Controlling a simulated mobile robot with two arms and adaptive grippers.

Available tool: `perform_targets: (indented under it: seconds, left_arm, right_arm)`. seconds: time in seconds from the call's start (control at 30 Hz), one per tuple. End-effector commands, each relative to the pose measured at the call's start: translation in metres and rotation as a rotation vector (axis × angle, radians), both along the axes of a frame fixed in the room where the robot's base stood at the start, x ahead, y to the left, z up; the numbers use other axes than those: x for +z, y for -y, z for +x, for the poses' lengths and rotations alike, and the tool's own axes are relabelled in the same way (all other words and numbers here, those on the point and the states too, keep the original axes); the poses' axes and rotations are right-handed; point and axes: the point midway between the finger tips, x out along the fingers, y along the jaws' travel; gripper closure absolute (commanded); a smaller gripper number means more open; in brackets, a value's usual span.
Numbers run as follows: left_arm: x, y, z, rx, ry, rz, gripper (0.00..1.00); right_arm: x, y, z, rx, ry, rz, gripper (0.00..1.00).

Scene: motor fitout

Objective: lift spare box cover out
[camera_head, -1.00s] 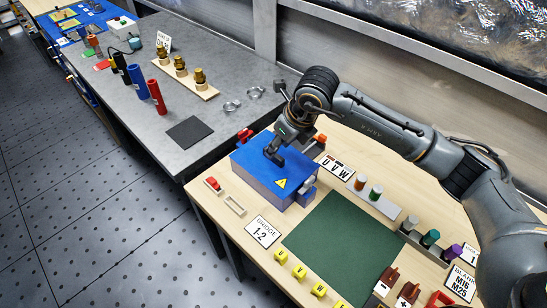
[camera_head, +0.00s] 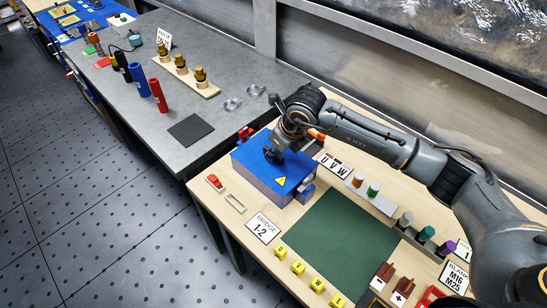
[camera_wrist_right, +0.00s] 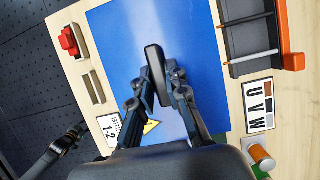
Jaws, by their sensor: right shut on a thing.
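A dark handle (camera_wrist_right: 154,62) stands up from the cover in the right wrist view. My right gripper (camera_head: 273,154) is above the middle of the cover, its fingers (camera_wrist_right: 166,88) shut on the handle. The fingers partly hide the handle. I cannot tell whether the cover is clear of the box rim. My left gripper seems to show as a dark shape (camera_wrist_right: 66,142) at the lower left of the right wrist view; its jaws are unclear.
A green mat (camera_head: 342,236) lies right of the box, its surface clear. The grey bench (camera_head: 150,125) is beyond.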

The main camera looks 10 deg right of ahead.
Motion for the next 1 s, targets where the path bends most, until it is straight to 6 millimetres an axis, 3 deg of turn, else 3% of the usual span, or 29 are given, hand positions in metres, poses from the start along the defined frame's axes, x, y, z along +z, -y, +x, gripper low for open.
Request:
perform_targets:
  seconds: [0.33,0.57,0.87,1.0]
  left_arm:
    - [-0.001,-0.002,0.002,0.000,0.003,0.001,0.60]
    - [-0.009,-0.002,0.002,0.000,0.003,0.001,0.60]
    - [-0.033,-0.002,0.000,0.000,0.000,0.002,0.60]
    - [-0.045,-0.002,-0.001,0.000,-0.002,0.002,0.60]
  right_arm:
    - [0.006,0.000,0.001,0.000,0.003,0.002,1.00]
    - [0.035,0.000,0.002,0.000,0.008,0.003,1.00]
    - [0.092,-0.036,-0.038,0.007,0.011,0.003,1.00]
    - [0.106,-0.061,-0.065,0.008,0.008,0.003,1.00]
